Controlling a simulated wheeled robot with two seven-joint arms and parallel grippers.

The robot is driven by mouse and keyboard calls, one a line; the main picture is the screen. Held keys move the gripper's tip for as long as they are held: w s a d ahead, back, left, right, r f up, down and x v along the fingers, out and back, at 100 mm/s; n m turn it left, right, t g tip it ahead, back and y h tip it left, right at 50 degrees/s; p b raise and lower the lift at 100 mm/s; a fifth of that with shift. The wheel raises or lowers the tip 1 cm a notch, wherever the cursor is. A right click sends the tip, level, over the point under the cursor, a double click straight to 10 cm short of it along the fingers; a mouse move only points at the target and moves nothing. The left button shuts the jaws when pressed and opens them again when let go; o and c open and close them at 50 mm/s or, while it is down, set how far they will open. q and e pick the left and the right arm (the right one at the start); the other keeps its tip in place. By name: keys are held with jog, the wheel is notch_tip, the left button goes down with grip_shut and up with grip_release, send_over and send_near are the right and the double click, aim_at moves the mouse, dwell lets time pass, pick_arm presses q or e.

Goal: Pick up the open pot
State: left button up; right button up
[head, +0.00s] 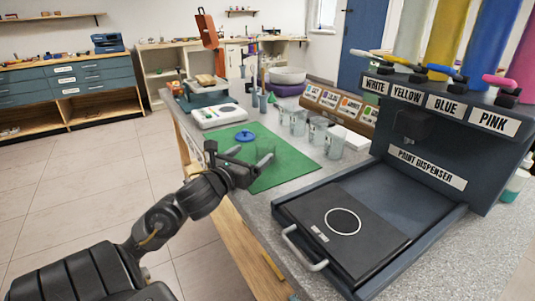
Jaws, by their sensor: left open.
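A clear open pot (265,152) seems to stand on the green mat (297,160), just beyond my left gripper; its outline is faint and partly hidden by the gripper. A blue round lid (245,136) lies on the mat just behind and left of the pot. My left gripper (257,168) is open at the mat's front left part, with its fingers pointing right, close to the pot. I cannot tell whether they touch it. My right gripper is not in view.
Several clear cups (333,142) stand along the mat's right edge, before a rack of labelled cards (340,108). A dark paint dispenser (424,165) with a handled tray (345,222) fills the right. A white scale (219,115) stands behind the mat.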

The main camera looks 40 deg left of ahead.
aim_at(271, 141)
pick_arm(q)
jog(key=shift+f+b+x, duration=0.2)
jog(key=shift+b+x, duration=0.3)
jog(key=shift+x, duration=4.5)
jog(key=shift+d, duration=0.15)
jog(key=c, duration=1.3)
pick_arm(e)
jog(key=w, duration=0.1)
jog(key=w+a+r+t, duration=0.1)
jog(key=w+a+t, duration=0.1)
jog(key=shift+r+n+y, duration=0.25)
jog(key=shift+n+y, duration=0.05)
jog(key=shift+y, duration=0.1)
pick_arm(q)
jog(key=shift+o, duration=0.2)
